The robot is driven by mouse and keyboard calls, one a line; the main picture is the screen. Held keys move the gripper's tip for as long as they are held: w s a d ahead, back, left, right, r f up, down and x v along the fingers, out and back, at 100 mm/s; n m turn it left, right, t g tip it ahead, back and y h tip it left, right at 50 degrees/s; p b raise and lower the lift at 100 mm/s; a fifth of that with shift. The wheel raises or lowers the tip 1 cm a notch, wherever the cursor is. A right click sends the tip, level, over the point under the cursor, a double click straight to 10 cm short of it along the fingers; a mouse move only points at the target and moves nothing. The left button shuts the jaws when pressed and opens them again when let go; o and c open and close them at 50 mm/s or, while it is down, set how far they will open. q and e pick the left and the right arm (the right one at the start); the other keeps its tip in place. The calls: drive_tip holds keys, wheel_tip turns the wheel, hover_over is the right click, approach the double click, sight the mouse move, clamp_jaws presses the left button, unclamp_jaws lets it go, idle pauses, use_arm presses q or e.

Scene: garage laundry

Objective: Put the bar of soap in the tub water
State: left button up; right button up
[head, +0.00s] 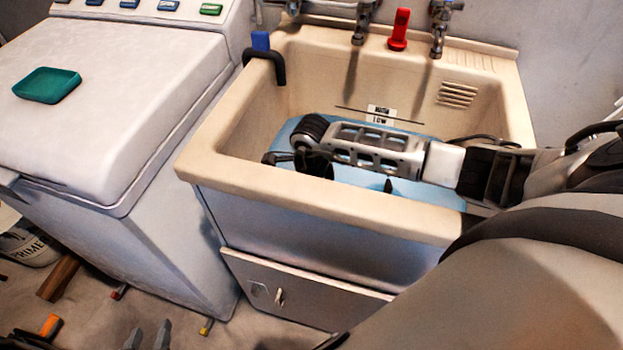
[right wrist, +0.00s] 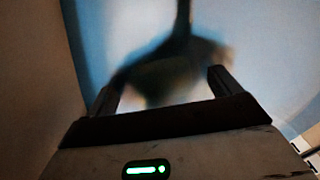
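The tub (head: 330,195) is a beige sink with light-blue water (head: 345,174) in its bottom. My right arm reaches in from the right over it. My right gripper (head: 300,163) points down inside the tub, near the water. In the right wrist view its two fingers (right wrist: 164,92) stand apart. A blurred dark olive shape (right wrist: 165,80) lies beyond them against the blue; I cannot tell whether it is the soap or a shadow. No bar of soap shows clearly. My left gripper (head: 148,337) is low at the bottom left, its fingertips apart with nothing visible between them.
A green soap dish (head: 47,85) sits on the white washing machine (head: 110,120) left of the tub. A blue-handled black hook (head: 262,57) hangs over the tub's left rim. Taps and a red clip (head: 400,29) line the back. Small items litter the floor.

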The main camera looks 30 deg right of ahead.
drive_tip(key=shift+r, duration=0.1)
wheel_tip(320, 180, up, 12)
idle(0.5)
wheel_tip(320, 180, down, 12)
drive_tip(key=shift+f, duration=0.2)
wheel_tip(320, 180, up, 3)
drive_tip(key=shift+f, duration=0.2)
drive_tip(key=shift+r, duration=0.8)
